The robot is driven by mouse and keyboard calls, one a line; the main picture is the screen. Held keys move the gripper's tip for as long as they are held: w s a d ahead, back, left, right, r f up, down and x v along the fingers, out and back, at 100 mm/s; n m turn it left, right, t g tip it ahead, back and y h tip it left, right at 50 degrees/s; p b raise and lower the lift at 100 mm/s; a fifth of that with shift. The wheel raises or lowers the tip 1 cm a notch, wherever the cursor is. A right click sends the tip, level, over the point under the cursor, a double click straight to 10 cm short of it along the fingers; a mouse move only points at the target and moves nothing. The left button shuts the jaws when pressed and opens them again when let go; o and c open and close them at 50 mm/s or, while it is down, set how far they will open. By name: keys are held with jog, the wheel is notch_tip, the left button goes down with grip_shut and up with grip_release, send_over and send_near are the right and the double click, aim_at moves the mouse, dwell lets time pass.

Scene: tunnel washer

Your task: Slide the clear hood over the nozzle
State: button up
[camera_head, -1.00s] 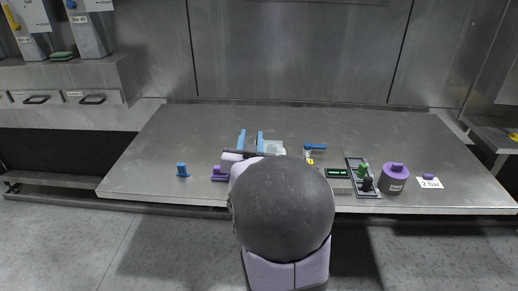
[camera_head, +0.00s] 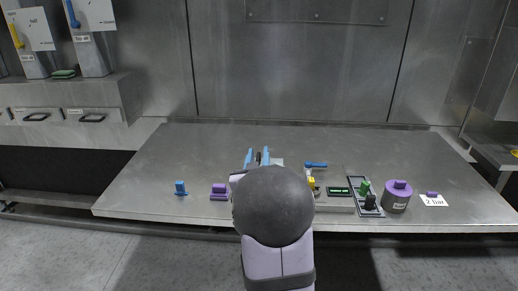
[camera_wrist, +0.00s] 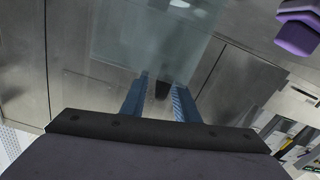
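My gripper (camera_head: 257,156) points away from the head camera over the bench, its two blue fingers apart. In the wrist view the fingers (camera_wrist: 160,88) stand on either side of a small dark piece (camera_wrist: 162,88), with a gap visible on its left; I cannot tell whether they touch it. A see-through pale panel, apparently the clear hood (camera_wrist: 150,35), fills the view just beyond the fingertips. A bit of it seems to show right of the fingers in the head view (camera_head: 278,162). I cannot make out the nozzle; my arm hides part of the bench.
Right of my arm are a blue-handled part (camera_head: 316,164), a green display (camera_head: 340,190), a grey tray (camera_head: 372,212) and a purple-topped pot (camera_head: 397,196). A purple block (camera_head: 219,192) and a blue piece (camera_head: 180,188) are at left. The rear bench is clear.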

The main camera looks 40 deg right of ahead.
jog(key=shift+p+x, duration=0.3)
jog(key=shift+x, duration=1.25)
jog(key=shift+c, duration=0.3)
grip_shut()
jog(key=s+d+b, duration=0.4)
jog(key=s+d, duration=0.5)
jog(key=shift+s+d, duration=0.35)
jog(key=shift+s, duration=0.05)
jog(key=shift+r, duration=0.1)
jog(key=shift+o, duration=0.3)
grip_release()
jog(key=shift+s+d, duration=0.15)
